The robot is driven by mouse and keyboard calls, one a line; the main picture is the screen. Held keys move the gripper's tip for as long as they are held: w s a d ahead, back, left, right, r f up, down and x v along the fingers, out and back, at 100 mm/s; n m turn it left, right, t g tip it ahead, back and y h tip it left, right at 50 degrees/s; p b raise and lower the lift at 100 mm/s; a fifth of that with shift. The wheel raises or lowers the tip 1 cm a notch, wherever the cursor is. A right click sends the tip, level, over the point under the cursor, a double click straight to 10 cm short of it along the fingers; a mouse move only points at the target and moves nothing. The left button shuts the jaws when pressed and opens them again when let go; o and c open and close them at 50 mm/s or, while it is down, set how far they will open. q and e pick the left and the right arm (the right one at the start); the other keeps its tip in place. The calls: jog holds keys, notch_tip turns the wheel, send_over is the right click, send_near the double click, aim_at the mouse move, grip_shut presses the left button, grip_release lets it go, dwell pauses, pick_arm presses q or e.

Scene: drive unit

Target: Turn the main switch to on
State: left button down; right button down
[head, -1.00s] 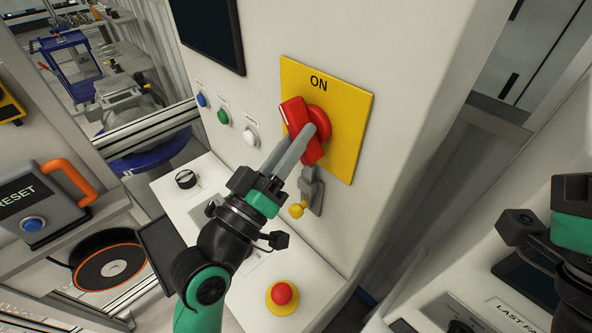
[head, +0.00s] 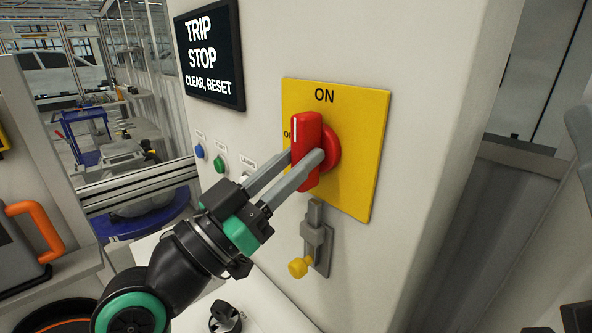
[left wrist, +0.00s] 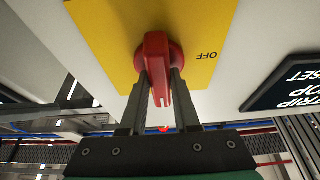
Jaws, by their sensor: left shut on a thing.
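The main switch is a red rotary handle (head: 307,128) on a yellow plate (head: 358,150) fixed to a white cabinet wall. "ON" is printed above the handle, and "OFF" is partly hidden at its left. The handle stands nearly upright, its white mark at the top by "ON". My left gripper (head: 306,168) is shut on the handle, one finger on each side. The left wrist view shows the handle (left wrist: 155,60) between both fingers, with "OFF" on the plate beside it. My right gripper does not show clearly.
A display (head: 210,55) at the upper left reads "TRIP STOP CLEAR, RESET". A grey latch with a yellow knob (head: 298,267) hangs below the plate. Blue (head: 199,151) and green (head: 219,163) buttons sit left of my gripper. A black knob (head: 225,317) is below.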

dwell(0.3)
pick_arm(q)
jog(key=c, duration=0.6)
grip_release()
jog(key=shift+c, duration=0.2)
jog(key=p+v, duration=0.2)
jog(key=v, duration=0.9)
jog(key=shift+s+a+f, duration=0.15)
jog(key=shift+s+f, duration=0.05)
